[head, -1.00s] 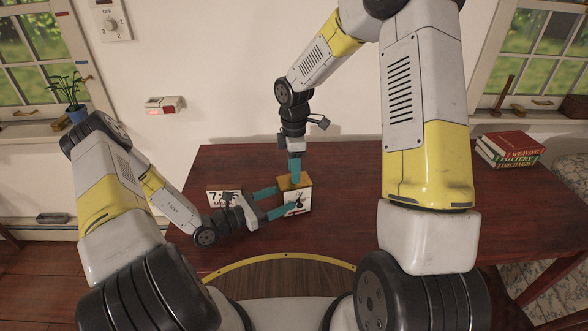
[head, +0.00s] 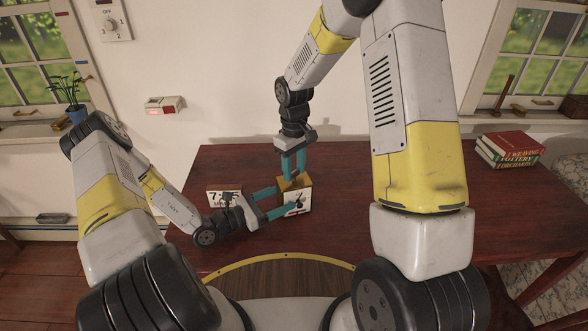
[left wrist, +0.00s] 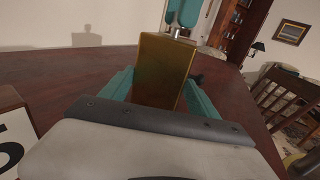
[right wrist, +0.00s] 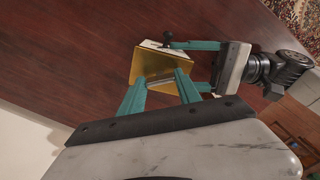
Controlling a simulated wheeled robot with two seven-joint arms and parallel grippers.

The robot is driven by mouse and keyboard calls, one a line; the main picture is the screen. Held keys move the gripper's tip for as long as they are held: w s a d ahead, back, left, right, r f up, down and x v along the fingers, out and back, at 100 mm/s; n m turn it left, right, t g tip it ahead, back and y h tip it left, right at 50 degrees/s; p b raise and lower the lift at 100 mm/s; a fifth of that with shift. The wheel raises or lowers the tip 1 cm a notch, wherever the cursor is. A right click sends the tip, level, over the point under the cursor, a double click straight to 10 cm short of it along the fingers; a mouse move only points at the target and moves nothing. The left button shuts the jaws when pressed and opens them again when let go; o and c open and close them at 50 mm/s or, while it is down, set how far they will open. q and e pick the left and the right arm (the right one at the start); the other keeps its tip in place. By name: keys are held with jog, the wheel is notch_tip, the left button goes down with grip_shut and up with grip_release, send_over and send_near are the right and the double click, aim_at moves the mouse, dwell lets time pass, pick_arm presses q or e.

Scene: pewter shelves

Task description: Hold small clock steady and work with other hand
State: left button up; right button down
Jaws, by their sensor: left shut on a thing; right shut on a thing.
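The small clock (head: 298,196), a brass-coloured box with a white face, stands upright on the table. My left gripper (head: 287,199) is shut on its body from the left, one teal finger at each side. The left wrist view shows the clock's plain brass side (left wrist: 163,68) between the fingers. My right gripper (head: 293,175) points down from above, its fingertips shut on a small metal piece (left wrist: 181,33) at the clock's top. In the right wrist view these fingertips (right wrist: 162,78) largely hide that piece.
A block calendar (head: 225,192) stands just left of the clock, behind my left gripper. Stacked books (head: 508,148) lie at the table's right end. The dark red table (head: 345,205) is clear right of the clock.

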aim_at(294, 171)
jog(key=m, duration=0.3)
jog(key=shift+m, duration=2.2)
jog(key=c, duration=0.8)
grip_release()
jog(key=shift+c, duration=0.2)
notch_tip(294, 171, up, 12)
